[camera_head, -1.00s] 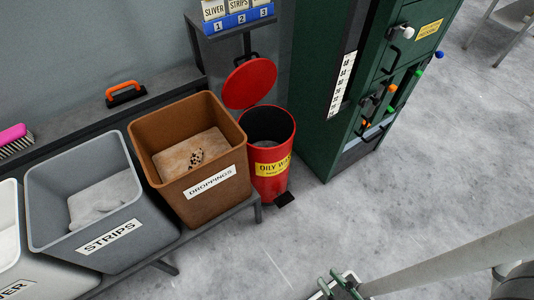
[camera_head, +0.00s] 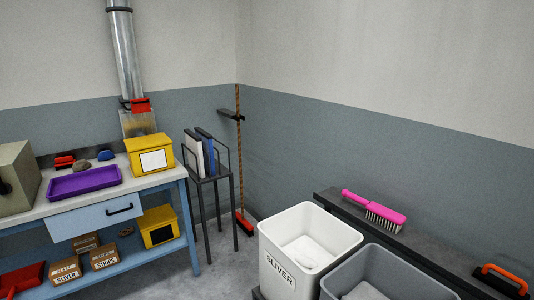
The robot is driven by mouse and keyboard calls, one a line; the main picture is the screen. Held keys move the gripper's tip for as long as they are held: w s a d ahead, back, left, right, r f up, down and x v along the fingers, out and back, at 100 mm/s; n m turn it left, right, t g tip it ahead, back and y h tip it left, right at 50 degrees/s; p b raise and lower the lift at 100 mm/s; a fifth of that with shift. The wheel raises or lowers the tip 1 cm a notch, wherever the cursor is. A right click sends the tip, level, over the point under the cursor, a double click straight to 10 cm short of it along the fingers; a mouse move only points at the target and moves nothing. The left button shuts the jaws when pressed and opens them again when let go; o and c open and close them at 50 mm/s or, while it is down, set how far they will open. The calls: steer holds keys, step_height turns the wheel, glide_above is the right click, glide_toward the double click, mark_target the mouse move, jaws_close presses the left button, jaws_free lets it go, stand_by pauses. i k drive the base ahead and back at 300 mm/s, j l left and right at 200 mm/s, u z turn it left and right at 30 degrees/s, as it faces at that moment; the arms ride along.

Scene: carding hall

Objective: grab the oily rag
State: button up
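I cannot make out a thing that is clearly the oily rag. A small brownish lump (camera_head: 81,167) lies on the workbench at the left, behind the purple tray (camera_head: 84,182) and between a red object (camera_head: 64,161) and a blue object (camera_head: 105,155). It is too small to tell whether it is a rag. My gripper is not in view.
The blue workbench (camera_head: 122,213) has yellow boxes (camera_head: 150,155) and a lower shelf with small cartons (camera_head: 104,257). A narrow stand (camera_head: 209,178) holds binders. A white SLIVER bin (camera_head: 310,218), a grey bin (camera_head: 385,268) and a pink brush (camera_head: 373,210) are at right. Some floor shows between.

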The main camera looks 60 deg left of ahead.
mark_target(81, 165)
steer(key=u, duration=2.75)
steer(key=i+l, duration=0.3)
steer(key=i+l+u, duration=0.8)
steer(key=u, duration=0.5)
